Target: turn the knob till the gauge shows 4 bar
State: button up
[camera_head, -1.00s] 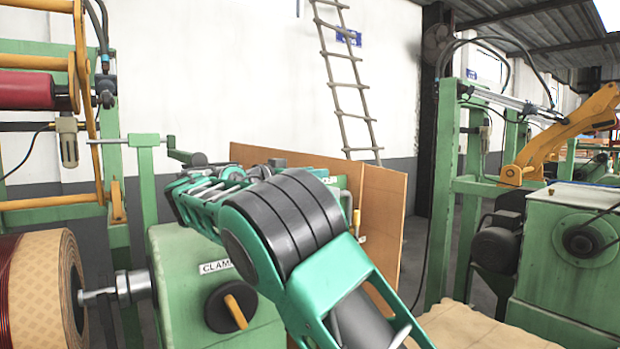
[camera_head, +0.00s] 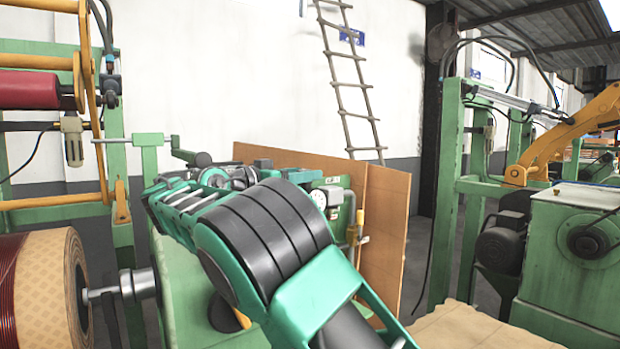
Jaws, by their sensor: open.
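The gauge (camera_head: 319,198) is a small round white dial on a green panel behind the machine, just right of my arm's big dark joint. It is too small to read its needle. A grey-white round fitting (camera_head: 334,195) sits beside it; I cannot tell whether it is the knob. My gripper's fingers are hidden behind the arm, so I see no contact with anything.
A black hand knob (camera_head: 222,313) on the green machine is partly covered by my arm. A brown board (camera_head: 385,235) stands behind the panel. A coil (camera_head: 45,290) is at the left; another green machine (camera_head: 568,250) is at the right.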

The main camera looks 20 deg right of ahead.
jog(key=v, duration=0.5)
jog(key=shift+s+a, duration=0.1)
jog(key=shift+a, duration=0.25)
